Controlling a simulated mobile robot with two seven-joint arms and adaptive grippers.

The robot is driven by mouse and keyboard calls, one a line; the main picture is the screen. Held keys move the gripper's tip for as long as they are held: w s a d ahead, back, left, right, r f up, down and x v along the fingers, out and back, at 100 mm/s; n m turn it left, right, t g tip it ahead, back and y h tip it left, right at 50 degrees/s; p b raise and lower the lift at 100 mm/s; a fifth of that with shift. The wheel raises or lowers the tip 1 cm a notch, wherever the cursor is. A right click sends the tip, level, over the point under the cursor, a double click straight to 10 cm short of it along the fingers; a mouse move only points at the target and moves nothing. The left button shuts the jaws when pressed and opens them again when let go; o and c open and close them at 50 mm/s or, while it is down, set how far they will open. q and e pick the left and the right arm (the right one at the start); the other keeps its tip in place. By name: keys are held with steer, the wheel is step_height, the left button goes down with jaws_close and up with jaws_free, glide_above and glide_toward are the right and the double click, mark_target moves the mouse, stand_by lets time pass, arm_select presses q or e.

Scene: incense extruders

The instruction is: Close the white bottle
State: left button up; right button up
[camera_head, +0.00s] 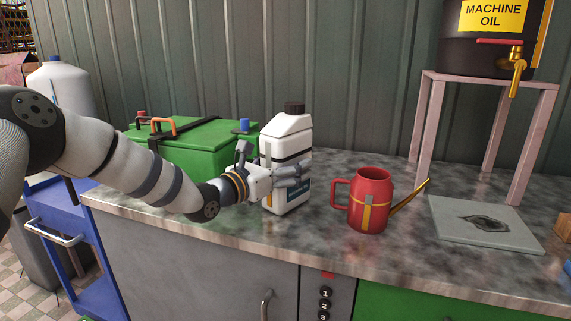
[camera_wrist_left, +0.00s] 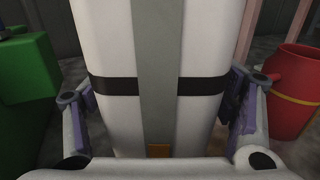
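The white bottle (camera_head: 286,150) stands upright on the counter, with a dark cap (camera_head: 294,108) on its top. I cannot tell whether the cap is tight. My left gripper (camera_head: 272,170) is at the bottle's left side, with one finger across its front face. In the left wrist view the bottle (camera_wrist_left: 195,60) fills the middle, with its grey strip and black band, and the gripper's fingers (camera_wrist_left: 160,105) lie on both sides of it. Whether the pads press on the bottle is unclear. My right gripper is not in view.
A red oil can (camera_head: 371,200) with a spout stands just right of the bottle. A green box (camera_head: 190,148) is behind the left arm, with a small blue object (camera_head: 244,125) near its right end. A pink stand (camera_head: 430,125) carries the machine oil barrel (camera_head: 470,52).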

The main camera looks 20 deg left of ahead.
arm_select(q)
steer(key=shift+s+a+r, duration=0.1)
steer(key=shift+s+r, duration=0.1)
steer(key=shift+r, duration=0.1)
steer(key=p+v, duration=0.2)
steer(key=v, duration=0.9)
steer(key=shift+s, duration=0.25)
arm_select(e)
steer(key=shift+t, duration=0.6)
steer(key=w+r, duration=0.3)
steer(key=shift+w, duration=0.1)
arm_select(q)
steer(key=shift+a+f, duration=0.1)
steer(key=shift+f, duration=0.1)
